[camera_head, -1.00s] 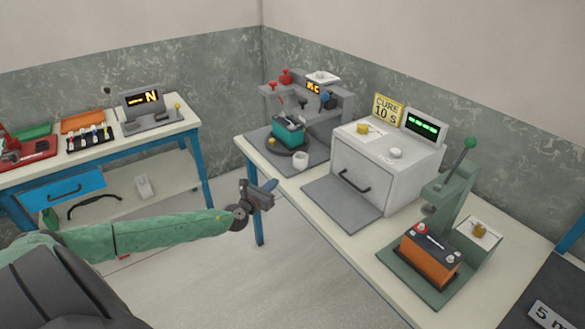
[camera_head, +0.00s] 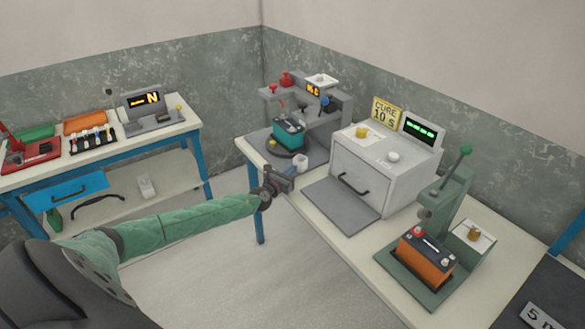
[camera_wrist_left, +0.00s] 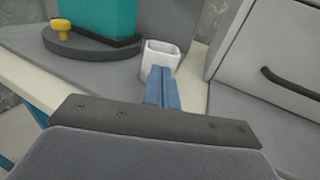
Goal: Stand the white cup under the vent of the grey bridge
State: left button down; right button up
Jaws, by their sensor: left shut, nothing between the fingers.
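The white cup (camera_head: 301,160) stands upright on the bench near the front of the grey bridge (camera_head: 340,115). In the left wrist view the cup (camera_wrist_left: 160,58) is just beyond my blue fingertips, its opening facing up. My left gripper (camera_head: 290,171) is shut and empty, its closed fingers (camera_wrist_left: 161,80) overlapping the cup's lower front in that view; whether they touch it I cannot tell. A teal battery (camera_head: 287,133) sits on a dark round plate (camera_head: 287,152) at the bridge. I cannot make out the vent clearly. My right gripper is out of view.
A white oven-like box (camera_head: 372,175) with a grey flap lies right of the cup. A green press (camera_head: 452,195) with an orange battery (camera_head: 425,262) stands nearer. Left, another bench (camera_head: 150,140) holds trays. Open floor lies between the benches.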

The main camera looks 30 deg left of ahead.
aim_at(301, 164)
pick_arm(q)
jog(key=shift+w, duration=0.55)
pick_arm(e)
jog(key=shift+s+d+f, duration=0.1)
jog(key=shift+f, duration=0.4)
pick_arm(q)
jog(key=shift+w+f, duration=0.1)
jog(key=shift+w, duration=0.1)
jog(key=shift+w+b, duration=0.55)
jog(key=shift+w, duration=0.3)
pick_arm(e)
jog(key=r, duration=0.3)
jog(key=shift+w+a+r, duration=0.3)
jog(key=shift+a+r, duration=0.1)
